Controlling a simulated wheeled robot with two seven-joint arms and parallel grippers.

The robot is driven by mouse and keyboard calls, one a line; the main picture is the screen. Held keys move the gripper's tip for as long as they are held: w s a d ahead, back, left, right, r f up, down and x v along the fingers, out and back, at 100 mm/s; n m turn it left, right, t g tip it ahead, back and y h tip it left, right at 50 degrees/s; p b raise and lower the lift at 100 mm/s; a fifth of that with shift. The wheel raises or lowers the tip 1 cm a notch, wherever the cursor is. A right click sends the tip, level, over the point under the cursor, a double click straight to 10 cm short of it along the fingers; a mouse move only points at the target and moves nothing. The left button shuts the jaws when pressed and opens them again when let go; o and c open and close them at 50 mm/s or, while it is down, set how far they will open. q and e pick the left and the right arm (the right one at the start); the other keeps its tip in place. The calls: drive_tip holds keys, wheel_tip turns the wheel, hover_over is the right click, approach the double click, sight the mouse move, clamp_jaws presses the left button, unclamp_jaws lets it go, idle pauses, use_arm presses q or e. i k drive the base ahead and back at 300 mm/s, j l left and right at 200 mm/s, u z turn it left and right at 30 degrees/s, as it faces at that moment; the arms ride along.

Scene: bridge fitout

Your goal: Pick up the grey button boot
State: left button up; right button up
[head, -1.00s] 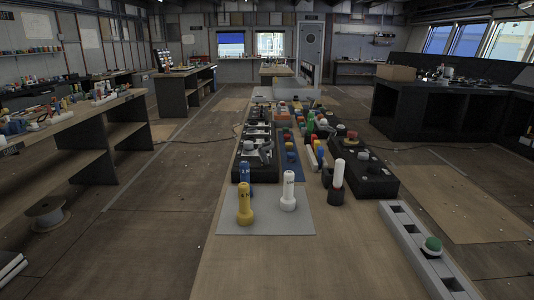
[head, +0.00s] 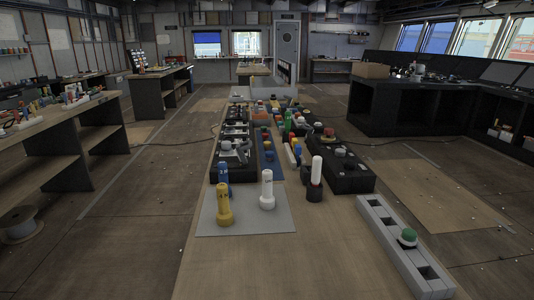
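Neither of my grippers shows in the head view. A small grey rounded cap (head: 340,152) sits on a black control box (head: 348,178) on the right side of the long bench. It may be the grey button boot, but it is too small to tell. Beside it on the same box is a red-topped button with a yellow part (head: 328,133). A green-domed button (head: 408,236) sits on a grey slotted rail (head: 382,220) nearer to me.
Yellow (head: 224,205), white (head: 267,190) and blue (head: 222,172) upright pieces stand at a grey mat (head: 245,222). A white-topped black piece (head: 315,180) stands right of them. Side benches stand left; dark consoles (head: 420,110) stand right.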

sight(226, 145)
drive_tip(key=i+j, duration=0.2)
drive_tip(key=j, duration=0.15)
drive_tip(key=i+j+z, duration=0.15)
drive_tip(key=j, duration=0.2)
drive_tip(key=i+j, duration=0.15)
drive_tip(key=j, duration=0.2)
drive_tip(key=i+j+z, duration=0.15)
drive_tip(key=j, duration=0.25)
